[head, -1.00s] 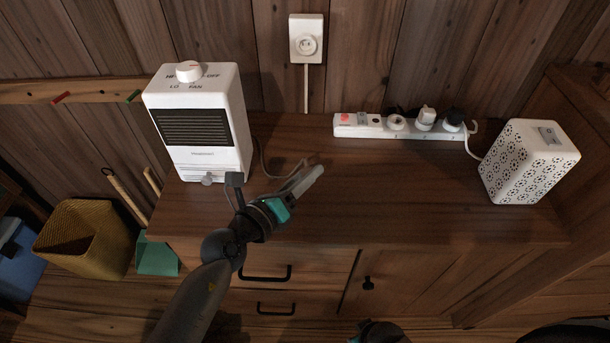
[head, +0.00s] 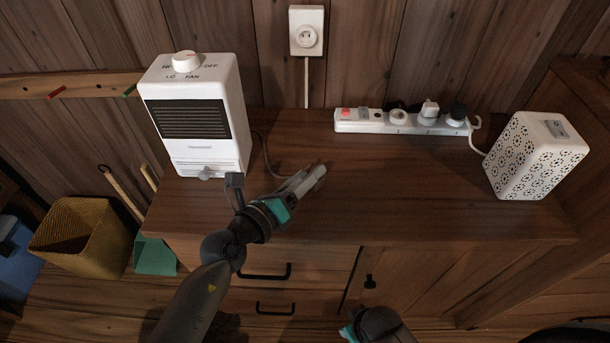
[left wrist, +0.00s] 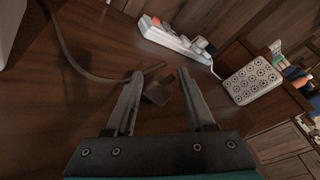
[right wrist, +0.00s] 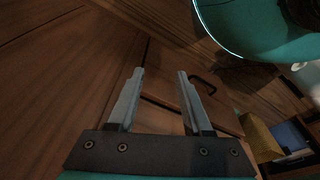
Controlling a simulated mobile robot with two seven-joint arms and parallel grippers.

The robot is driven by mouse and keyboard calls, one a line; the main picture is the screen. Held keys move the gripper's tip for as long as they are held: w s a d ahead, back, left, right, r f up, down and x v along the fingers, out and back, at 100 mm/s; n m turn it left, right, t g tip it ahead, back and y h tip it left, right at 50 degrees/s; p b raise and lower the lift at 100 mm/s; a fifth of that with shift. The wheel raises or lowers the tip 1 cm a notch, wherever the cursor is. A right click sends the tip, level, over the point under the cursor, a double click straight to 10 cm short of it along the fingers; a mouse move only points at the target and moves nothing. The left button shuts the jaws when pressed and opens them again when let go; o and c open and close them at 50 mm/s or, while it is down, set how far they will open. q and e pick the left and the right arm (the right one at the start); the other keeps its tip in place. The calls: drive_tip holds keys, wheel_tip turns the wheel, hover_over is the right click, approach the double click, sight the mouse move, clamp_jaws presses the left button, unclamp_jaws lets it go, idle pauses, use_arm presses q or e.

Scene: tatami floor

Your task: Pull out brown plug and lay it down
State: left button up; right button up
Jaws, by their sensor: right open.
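A small dark brown shape that looks like the brown plug (left wrist: 159,91) lies on the cabinet top in the left wrist view, just beyond and between my left fingertips. A grey cord (left wrist: 80,66) runs toward it, but their join is unclear. In the head view the left gripper hides it. My left gripper (head: 312,175) is low over the cabinet top, its fingers apart and empty in the left wrist view (left wrist: 160,74). My right gripper (right wrist: 160,73) is open and empty, in front of the cabinet. The white power strip (head: 378,127) lies at the back with several plugs.
A white heater (head: 220,143) stands left on the cabinet top (head: 400,205), a patterned white box (head: 515,160) right. A wall outlet (head: 308,37) is above. A wicker basket (head: 85,240) stands on the floor at left.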

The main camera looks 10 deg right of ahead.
use_arm(q)
drive_tip(key=o, duration=0.3)
drive_tip(key=shift+s+a, duration=0.1)
drive_tip(key=p+v, duration=0.2)
drive_tip(key=v, duration=0.5)
drive_tip(key=shift+s+a, duration=0.3)
drive_tip(key=v, duration=0.7)
use_arm(e)
drive_tip(key=shift+s+d+f, duration=0.25)
drive_tip(key=shift+f, duration=0.25)
drive_tip(key=shift+s+d+f, duration=0.2)
drive_tip(key=shift+s+f, duration=0.05)
drive_tip(key=shift+f, duration=0.2)
drive_tip(key=shift+s+d+f, duration=0.25)
drive_tip(key=shift+f, duration=0.25)
